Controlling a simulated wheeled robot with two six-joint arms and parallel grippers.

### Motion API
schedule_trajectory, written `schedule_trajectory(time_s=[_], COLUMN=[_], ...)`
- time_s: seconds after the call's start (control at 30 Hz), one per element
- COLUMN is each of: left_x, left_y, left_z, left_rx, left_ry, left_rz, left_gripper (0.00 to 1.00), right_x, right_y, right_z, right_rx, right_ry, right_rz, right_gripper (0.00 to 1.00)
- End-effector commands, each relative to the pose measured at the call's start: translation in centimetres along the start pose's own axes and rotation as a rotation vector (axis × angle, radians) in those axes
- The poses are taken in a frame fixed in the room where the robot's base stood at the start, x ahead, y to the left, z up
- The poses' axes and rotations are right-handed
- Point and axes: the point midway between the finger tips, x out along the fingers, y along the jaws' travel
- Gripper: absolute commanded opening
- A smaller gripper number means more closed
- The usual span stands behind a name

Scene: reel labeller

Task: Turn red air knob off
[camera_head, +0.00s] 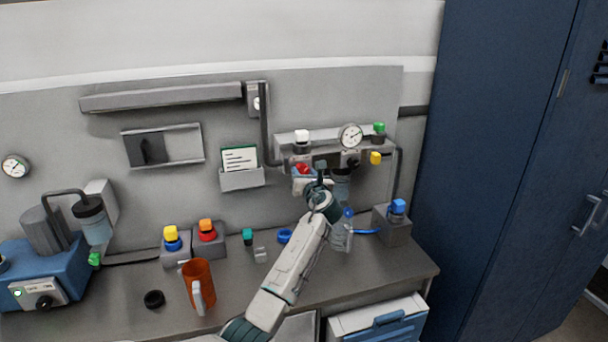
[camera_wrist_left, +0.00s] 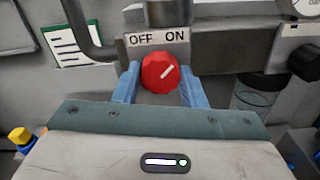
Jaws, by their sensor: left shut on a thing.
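The red air knob (camera_wrist_left: 158,76) sits under a white label plate (camera_wrist_left: 157,38) reading OFF at left and ON at right. Its white mark points up and right, toward ON. My left gripper (camera_wrist_left: 160,88) has one blue finger on each side of the knob and is shut on it. In the head view the red knob (camera_head: 302,169) shows only as a small patch between the fingertips of my left gripper (camera_head: 304,173), below the wall-mounted air unit (camera_head: 322,139). My right gripper is not in view.
A pressure gauge (camera_head: 350,136), a green knob (camera_head: 379,127) and a yellow knob (camera_head: 376,158) are to the right of the gripper. A green-edged card (camera_head: 239,158) hangs at its left. An orange mug (camera_head: 198,285) and a clear bottle (camera_head: 339,235) stand on the bench below.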

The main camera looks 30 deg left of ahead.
Motion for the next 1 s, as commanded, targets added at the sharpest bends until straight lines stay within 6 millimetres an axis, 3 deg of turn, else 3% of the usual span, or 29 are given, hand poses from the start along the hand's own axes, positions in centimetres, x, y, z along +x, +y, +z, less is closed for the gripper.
schedule_trajectory(time_s=[0.37,1.0], left_x=[0.0,0.0], left_y=[-0.1,-0.1], left_z=[-0.2,-0.3], left_rx=[-0.216,-0.823], left_ry=[0.0,0.0], left_rz=[0.0,0.0], left_gripper=[0.15,0.15], right_x=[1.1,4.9], right_y=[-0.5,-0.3], right_z=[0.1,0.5], right_rx=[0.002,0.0], right_ry=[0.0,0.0], right_rz=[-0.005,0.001], right_gripper=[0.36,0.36])
